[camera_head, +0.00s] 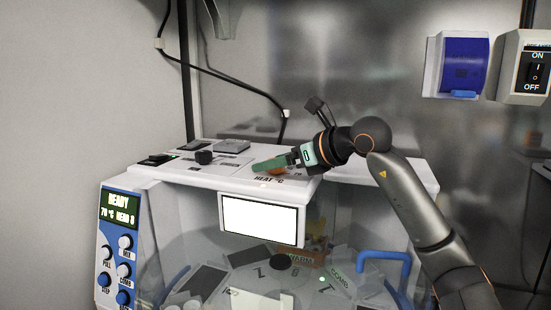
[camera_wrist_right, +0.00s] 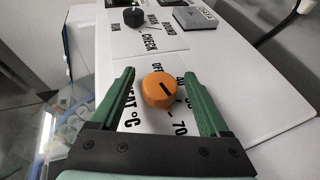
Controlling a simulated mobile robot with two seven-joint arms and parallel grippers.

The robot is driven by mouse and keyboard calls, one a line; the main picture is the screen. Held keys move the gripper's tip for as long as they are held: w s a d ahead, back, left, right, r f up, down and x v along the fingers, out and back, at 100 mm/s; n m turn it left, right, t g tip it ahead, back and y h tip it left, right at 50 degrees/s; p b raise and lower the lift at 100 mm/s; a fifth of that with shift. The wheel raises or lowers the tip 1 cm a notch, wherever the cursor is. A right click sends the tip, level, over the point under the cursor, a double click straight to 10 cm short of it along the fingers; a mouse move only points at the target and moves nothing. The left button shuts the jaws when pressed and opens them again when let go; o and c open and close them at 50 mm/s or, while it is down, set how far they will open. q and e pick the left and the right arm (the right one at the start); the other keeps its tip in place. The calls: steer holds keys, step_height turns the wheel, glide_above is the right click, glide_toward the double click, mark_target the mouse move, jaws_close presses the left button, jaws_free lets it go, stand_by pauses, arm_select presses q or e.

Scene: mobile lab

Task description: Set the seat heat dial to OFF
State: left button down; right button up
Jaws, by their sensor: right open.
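The orange heat dial (camera_wrist_right: 158,91) sits on the white machine top, with "OFF" and temperature numbers printed around it and "HEAT °C" beside it. In the head view the dial (camera_head: 276,171) is mostly hidden by my right gripper (camera_head: 272,163). My right gripper is open, its two green fingers on either side of the dial, with gaps visible. My left gripper is not in view.
A black knob (camera_wrist_right: 134,17) labelled "CHECK" and a grey plate (camera_wrist_right: 195,19) lie beyond the dial. A blue control panel (camera_head: 120,246) with several knobs is at the left. A blank white screen (camera_head: 260,220) hangs below the dial. Wall boxes (camera_head: 462,66) are at upper right.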

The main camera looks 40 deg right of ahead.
jaws_close()
stand_by(0.7)
